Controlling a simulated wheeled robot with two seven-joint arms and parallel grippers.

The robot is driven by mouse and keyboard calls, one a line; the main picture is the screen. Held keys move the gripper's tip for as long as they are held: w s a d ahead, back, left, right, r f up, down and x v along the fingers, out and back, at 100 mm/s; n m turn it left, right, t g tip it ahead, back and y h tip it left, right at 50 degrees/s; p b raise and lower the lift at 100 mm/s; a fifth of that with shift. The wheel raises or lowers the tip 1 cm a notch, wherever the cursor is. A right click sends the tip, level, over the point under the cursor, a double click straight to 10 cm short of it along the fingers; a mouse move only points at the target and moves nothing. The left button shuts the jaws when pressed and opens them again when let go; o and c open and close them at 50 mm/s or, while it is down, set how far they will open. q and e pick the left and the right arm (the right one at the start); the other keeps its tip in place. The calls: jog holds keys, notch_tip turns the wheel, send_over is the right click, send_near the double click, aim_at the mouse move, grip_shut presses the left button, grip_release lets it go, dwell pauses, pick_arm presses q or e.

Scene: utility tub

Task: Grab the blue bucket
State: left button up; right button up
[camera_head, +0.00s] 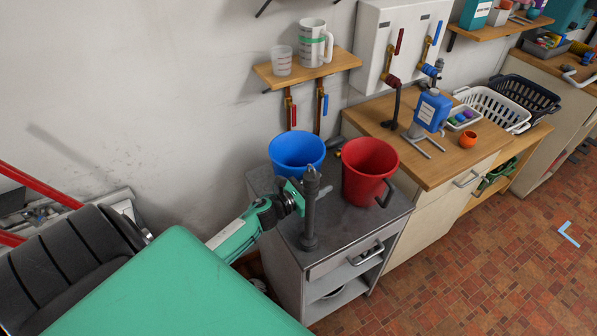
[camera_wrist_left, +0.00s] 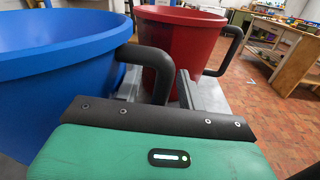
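The blue bucket (camera_head: 297,150) stands upright on the grey cabinet top, against the wall side. In the left wrist view the blue bucket (camera_wrist_left: 55,75) fills the left, and its black handle (camera_wrist_left: 152,62) comes down in front of my gripper. My left gripper (camera_head: 308,190) is at the bucket's near side, partly hidden behind a grey post. In the left wrist view one finger of my left gripper (camera_wrist_left: 178,90) stands just right of the handle, seemingly apart from it. The other finger is not clearly seen. My right gripper is not in view.
A red bucket (camera_head: 369,172) stands close to the right, its handle facing front right. The grey post (camera_head: 311,210) rises from the cabinet top (camera_head: 345,225) near my gripper. A wall shelf (camera_head: 310,70) with a jug hangs above. A wooden counter (camera_head: 440,160) adjoins on the right.

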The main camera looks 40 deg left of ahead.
pick_arm(q)
grip_shut()
jog(key=shift+r, duration=0.15)
